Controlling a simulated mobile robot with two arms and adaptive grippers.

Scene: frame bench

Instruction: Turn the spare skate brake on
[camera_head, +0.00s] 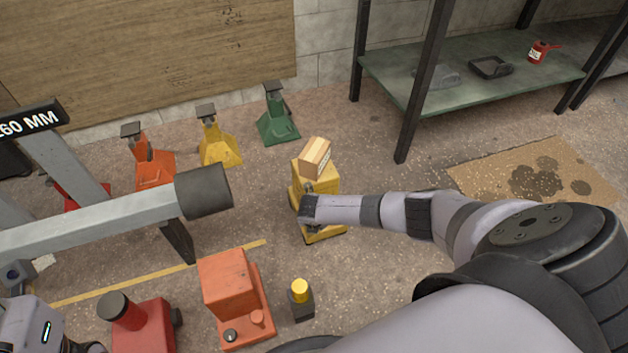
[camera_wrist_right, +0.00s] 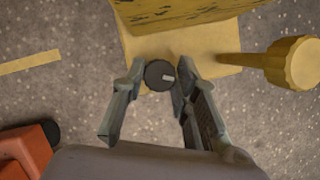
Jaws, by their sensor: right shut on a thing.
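The yellow skate (camera_head: 319,174) stands on the floor in the middle of the head view, a wooden block (camera_head: 315,157) on top. My right gripper (camera_head: 308,208) reaches the skate's near side. In the wrist view, my right gripper (camera_wrist_right: 158,82) has a finger on either side of the knob and is shut on it. The head view hides the knob behind the gripper. My left gripper's fingers do not show.
An orange skate (camera_head: 227,285) and a small dark block with a yellow top (camera_head: 300,292) stand nearby. A grey beam (camera_head: 100,225) lies left. Orange, yellow and green stands (camera_head: 278,120) line the wall. A green shelf (camera_head: 440,75) stands behind my right arm.

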